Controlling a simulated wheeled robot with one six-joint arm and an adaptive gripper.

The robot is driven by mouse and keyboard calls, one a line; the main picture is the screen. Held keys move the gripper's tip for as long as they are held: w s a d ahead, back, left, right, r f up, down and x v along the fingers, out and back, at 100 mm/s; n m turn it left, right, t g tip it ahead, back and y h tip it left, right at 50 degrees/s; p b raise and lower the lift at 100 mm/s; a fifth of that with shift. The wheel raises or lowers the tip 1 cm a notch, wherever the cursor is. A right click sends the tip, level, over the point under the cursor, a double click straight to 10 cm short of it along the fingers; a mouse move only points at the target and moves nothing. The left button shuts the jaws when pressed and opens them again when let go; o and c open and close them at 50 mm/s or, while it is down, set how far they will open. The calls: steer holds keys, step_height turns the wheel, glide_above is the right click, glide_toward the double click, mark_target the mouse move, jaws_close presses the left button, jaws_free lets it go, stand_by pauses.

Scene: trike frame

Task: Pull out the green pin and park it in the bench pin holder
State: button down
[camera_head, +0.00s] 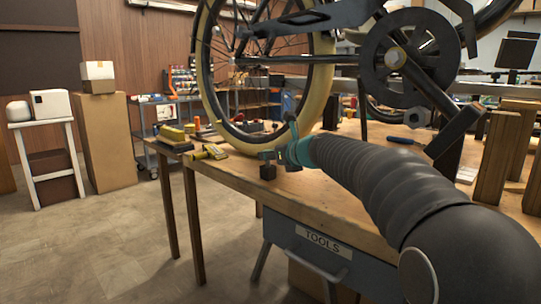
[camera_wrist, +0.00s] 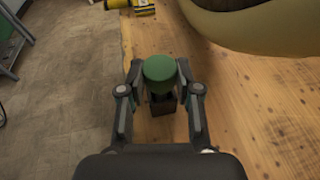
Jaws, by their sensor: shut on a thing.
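The green pin (camera_wrist: 159,68) shows its round green head between my fingertips in the wrist view. My gripper (camera_wrist: 159,78) is shut on it, with one finger on each side. Right below the head is a small dark block (camera_wrist: 162,104), which looks like the bench pin holder. In the head view the dark block (camera_head: 267,172) stands near the front edge of the wooden bench (camera_head: 340,185), with my gripper (camera_head: 272,155) just above it. The pin's shaft is hidden, and I cannot tell how deep it sits in the block.
A bicycle-like wheel with a tan tyre (camera_head: 327,105) stands behind my gripper. Yellow items (camera_head: 211,152) lie on the bench to the left. A grey tools drawer (camera_head: 322,250) hangs under the bench. Wooden posts (camera_head: 497,155) stand at the right.

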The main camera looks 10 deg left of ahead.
steer(key=shift+f, duration=0.15)
steer(key=c, duration=0.7)
jaws_free()
steer(key=shift+d, duration=0.1)
steer(key=v, duration=1.2)
